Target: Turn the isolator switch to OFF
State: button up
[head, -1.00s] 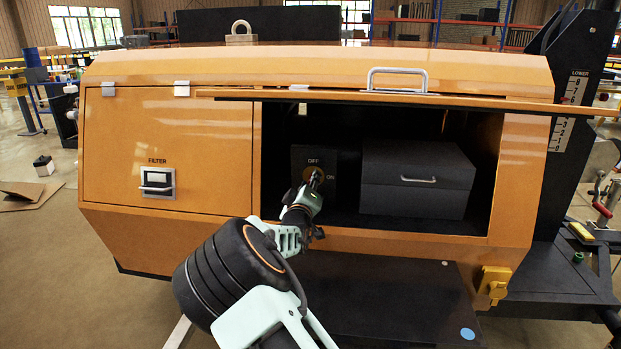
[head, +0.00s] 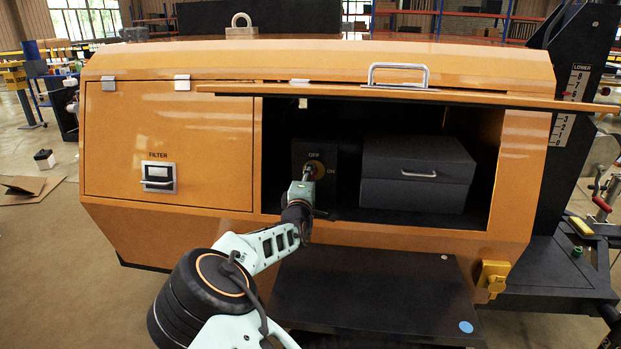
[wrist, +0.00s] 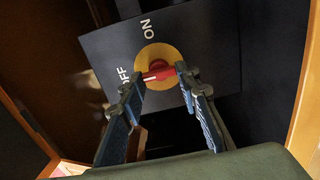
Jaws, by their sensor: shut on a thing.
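The isolator switch is a dark square plate (wrist: 104,50) with a yellow round disc (wrist: 152,54) and a red handle (wrist: 158,73), inside the open bay. In the wrist view, OFF is printed at the left and ON at the top. The handle's white-marked end points left, toward OFF. My gripper (wrist: 160,75) has one finger at each end of the red handle and is shut on it. In the head view, the plate (head: 300,155) shows OFF at top and ON at right; my gripper (head: 309,174) covers the handle.
A raised orange door (head: 450,98) hangs over the bay. A dark box (head: 417,196) with a handle stands right of the switch. The bay's lower orange sill (head: 400,232) runs under my wrist. A closed FILTER panel (head: 200,140) is at the left.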

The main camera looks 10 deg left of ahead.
dwell(0.5)
jog(key=o, duration=1.2)
jog(key=shift+c, duration=0.2)
jog(key=shift+s, duration=0.1)
jog(key=s, duration=1.2)
jog(key=shift+a, duration=0.2)
jog(key=shift+w, duration=0.1)
